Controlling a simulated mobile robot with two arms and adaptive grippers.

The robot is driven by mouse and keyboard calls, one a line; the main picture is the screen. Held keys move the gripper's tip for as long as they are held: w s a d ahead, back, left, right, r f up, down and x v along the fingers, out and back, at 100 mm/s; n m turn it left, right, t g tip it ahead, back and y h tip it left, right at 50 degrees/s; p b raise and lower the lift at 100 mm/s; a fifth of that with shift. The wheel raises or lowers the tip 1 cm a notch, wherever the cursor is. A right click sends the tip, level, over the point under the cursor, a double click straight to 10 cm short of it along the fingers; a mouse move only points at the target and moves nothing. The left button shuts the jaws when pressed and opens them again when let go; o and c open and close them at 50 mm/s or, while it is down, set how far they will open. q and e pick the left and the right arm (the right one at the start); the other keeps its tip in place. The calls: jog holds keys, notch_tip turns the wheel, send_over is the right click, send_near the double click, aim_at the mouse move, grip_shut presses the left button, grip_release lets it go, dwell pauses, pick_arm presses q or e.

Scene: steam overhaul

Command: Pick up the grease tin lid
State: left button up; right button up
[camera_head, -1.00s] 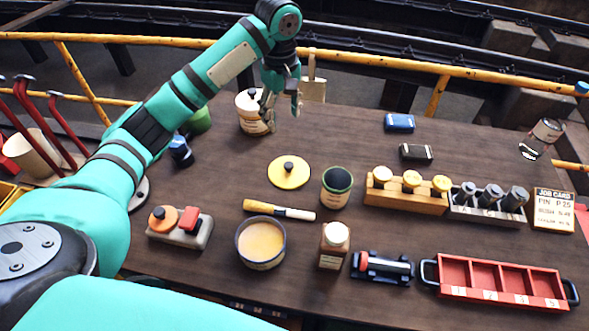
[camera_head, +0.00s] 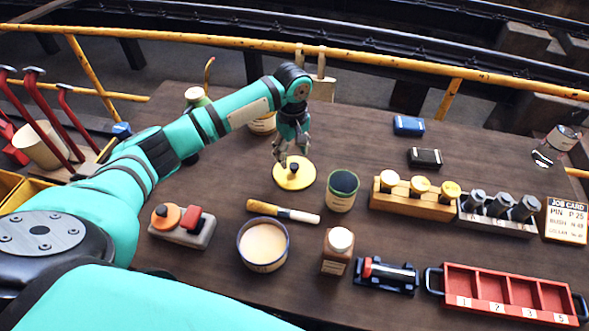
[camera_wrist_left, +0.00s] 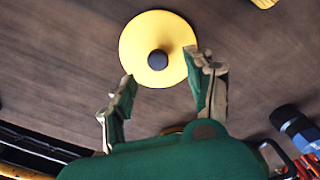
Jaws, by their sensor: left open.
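The grease tin lid is a flat yellow disc (camera_head: 294,175) with a dark knob in its middle, lying on the table. It also shows in the left wrist view (camera_wrist_left: 157,48), knob towards the camera. My left gripper (camera_head: 292,160) is above the far side of the lid, fingers pointing down. In the left wrist view the gripper (camera_wrist_left: 163,85) is open and empty, with its fingertips near the lid's edge on either side of the knob. I cannot tell whether they touch the lid. An open tin of pale grease (camera_head: 263,246) stands nearer the front. My right gripper is not in view.
A brown bottle (camera_head: 337,252), a wooden rack (camera_head: 415,198) and a red tray (camera_head: 508,292) stand to the right. Bare table lies left of the lid.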

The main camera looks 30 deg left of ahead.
aim_at(294, 165)
pick_arm(q)
jog(key=shift+s+f, duration=0.1)
jog(key=shift+f, duration=0.2)
jog(key=f, duration=0.1)
jog(key=f+p, duration=0.1)
jog(key=f, duration=0.1)
jog(key=shift+d+f, duration=0.2)
jog(key=shift+f, duration=0.1)
jog(key=shift+f+p, duration=0.3)
jog(key=shift+f, duration=0.25)
grip_shut()
